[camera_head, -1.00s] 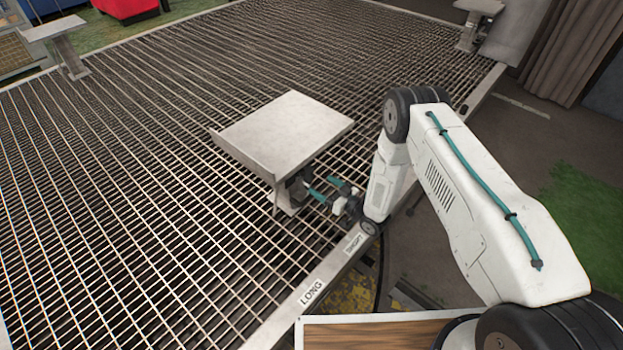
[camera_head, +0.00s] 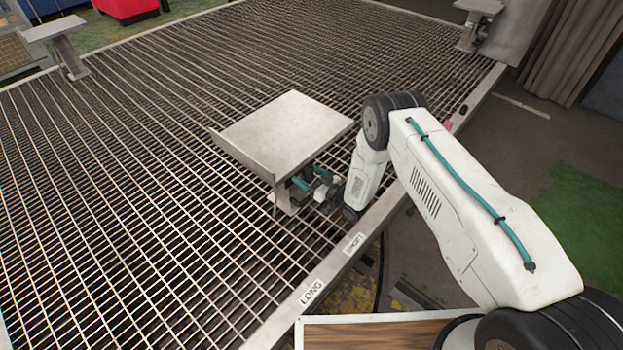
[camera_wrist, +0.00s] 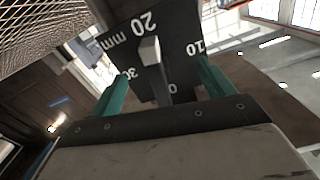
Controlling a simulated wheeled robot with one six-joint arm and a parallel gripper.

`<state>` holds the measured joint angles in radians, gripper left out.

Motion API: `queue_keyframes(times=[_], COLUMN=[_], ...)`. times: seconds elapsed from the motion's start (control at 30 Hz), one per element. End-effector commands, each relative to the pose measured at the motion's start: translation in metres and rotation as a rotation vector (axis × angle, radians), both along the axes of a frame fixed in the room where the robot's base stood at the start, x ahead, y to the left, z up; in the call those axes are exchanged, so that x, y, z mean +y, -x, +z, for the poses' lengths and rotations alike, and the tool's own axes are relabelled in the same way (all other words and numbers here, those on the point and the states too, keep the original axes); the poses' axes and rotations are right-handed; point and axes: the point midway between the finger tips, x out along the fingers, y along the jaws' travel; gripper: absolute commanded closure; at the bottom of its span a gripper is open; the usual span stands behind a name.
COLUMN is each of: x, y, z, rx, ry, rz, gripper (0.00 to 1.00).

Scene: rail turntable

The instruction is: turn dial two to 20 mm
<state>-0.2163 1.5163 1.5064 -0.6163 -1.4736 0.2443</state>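A dark dial plate (camera_wrist: 128,48) fills the upper middle of the wrist view, with white marks 20 mm, 10, 30 and 0. A grey bar-shaped handle (camera_wrist: 152,58) stands on it, spanning between the 20 mm mark and the 0 mark; which end points cannot be told. My gripper (camera_wrist: 158,78) has its two teal fingers apart, one on each side of the handle, with gaps visible. In the head view my gripper (camera_head: 309,178) is at the near right side of a post under a tilted grey plate (camera_head: 285,130), which hides the dial. No dial number is readable.
The post stands on a wide metal grating (camera_head: 130,200). Labels LONG (camera_head: 312,292) and a smaller, blurred one (camera_head: 354,243) sit on its edge rail. Other plated posts (camera_head: 62,45) stand farther off. A wooden board (camera_head: 370,335) is at the bottom.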

Motion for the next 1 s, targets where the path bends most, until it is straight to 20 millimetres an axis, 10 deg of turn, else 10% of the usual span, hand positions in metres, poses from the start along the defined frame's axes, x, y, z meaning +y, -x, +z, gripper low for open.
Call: queue_keyframes(times=[0.27, 0.57, 0.6, 0.8, 1.0], x=[-0.0001, -0.0001, -0.0001, -0.0001, -0.0001], y=[0.0002, 0.0002, 0.0002, 0.0002, 0.0002], z=[0.0000, 0.0000, 0.0000, 0.0000, 0.0000], rx=[0.000, -0.104, -0.108, -0.105, -0.105], ry=[0.000, 0.095, 0.099, 0.097, 0.096], rz=[0.000, 0.000, 0.000, 0.000, 0.000], gripper=[0.96, 1.00, 0.70, 0.15, 0.09])
